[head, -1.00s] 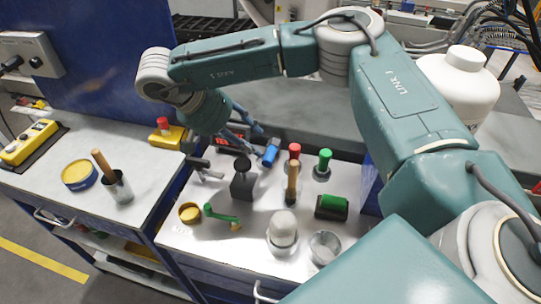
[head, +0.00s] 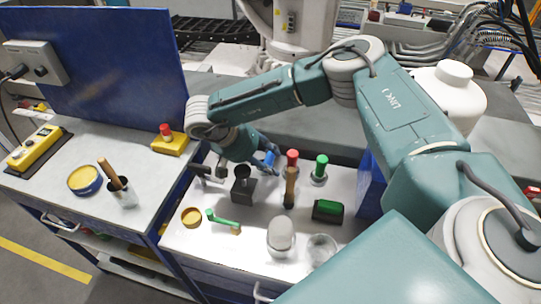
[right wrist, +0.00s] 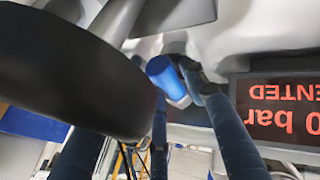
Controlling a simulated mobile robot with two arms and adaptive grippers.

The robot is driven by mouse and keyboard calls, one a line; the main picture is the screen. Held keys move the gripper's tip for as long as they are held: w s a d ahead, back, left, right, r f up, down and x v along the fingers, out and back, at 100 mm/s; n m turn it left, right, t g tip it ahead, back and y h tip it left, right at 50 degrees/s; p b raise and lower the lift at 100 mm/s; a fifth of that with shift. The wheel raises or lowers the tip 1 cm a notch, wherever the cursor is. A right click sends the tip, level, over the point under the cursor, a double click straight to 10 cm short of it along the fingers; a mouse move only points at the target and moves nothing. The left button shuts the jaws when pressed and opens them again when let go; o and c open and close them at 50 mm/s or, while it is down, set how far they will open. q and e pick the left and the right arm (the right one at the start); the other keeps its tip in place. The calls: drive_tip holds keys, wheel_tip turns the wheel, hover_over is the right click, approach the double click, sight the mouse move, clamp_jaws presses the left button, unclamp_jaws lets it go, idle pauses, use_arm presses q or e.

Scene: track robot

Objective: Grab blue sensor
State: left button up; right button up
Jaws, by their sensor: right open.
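The blue sensor (head: 271,158) is a small blue cylinder at the back of the white-topped bench in the head view. It also shows in the right wrist view, close ahead of the fingers, as a blue cylinder (right wrist: 164,74) with a paler end. My right gripper (head: 268,166) is open, with its dark blue fingers right at the sensor. In the right wrist view the gripper (right wrist: 178,84) has its fingertips close beside the cylinder; I cannot tell if they touch it. In the head view the fingers partly cover the sensor. My left gripper is not in view.
A red-topped piece (head: 292,158) and a green-topped piece (head: 320,168) stand just right of the sensor. A black block (head: 243,189) is in front. A sign with red letters (right wrist: 285,105) is close at right in the wrist view. A large dark shape (right wrist: 75,70) blocks its left.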

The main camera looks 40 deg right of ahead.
drive_tip(key=shift+c, duration=0.3)
drive_tip(key=c, duration=1)
drive_tip(key=shift+o, duration=0.2)
drive_tip(key=shift+r, duration=0.15)
